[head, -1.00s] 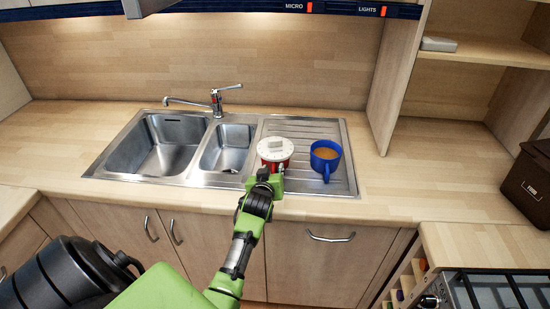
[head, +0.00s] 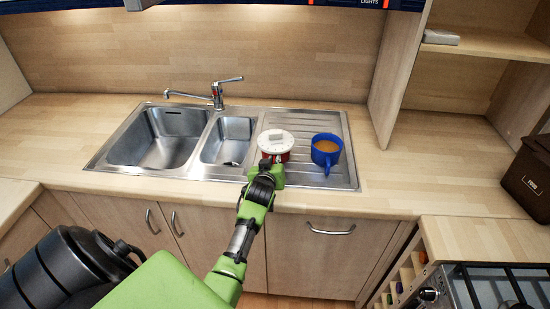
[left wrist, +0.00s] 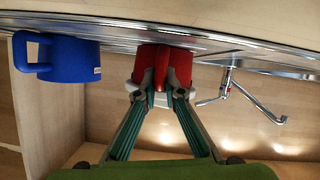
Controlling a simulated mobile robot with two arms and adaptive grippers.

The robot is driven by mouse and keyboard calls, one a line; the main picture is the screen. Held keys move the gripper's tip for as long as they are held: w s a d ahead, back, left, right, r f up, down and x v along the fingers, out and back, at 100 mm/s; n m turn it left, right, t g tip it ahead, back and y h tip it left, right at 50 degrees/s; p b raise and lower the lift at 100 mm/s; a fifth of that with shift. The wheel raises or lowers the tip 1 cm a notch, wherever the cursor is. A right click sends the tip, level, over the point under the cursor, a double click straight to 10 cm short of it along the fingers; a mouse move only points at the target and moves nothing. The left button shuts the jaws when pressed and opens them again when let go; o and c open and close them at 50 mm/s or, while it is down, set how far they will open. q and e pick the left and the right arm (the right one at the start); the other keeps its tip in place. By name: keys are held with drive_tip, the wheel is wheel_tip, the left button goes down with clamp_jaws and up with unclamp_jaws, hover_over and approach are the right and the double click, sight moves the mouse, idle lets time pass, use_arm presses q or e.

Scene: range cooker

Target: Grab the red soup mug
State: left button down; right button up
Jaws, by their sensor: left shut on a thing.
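The red soup mug (head: 277,156) with a white lid (head: 276,141) stands on the sink's ribbed drainboard. It also shows in the left wrist view (left wrist: 148,58), which is upside down, with its handle facing the camera. My left gripper (head: 270,163) comes from the front and is shut on the mug; its fingertips (left wrist: 162,92) are at the mug's handle side. The gripper hides part of the mug's front in the head view. My right gripper is not in view.
A blue mug (head: 326,151) with a brown drink stands close to the right of the red mug. The steel double sink (head: 160,140) and tap (head: 217,95) are to the left. A brown food box (head: 532,178) stands far right. The worktop behind is clear.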

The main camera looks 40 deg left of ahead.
use_arm(q)
drive_tip(key=shift+r, duration=0.25)
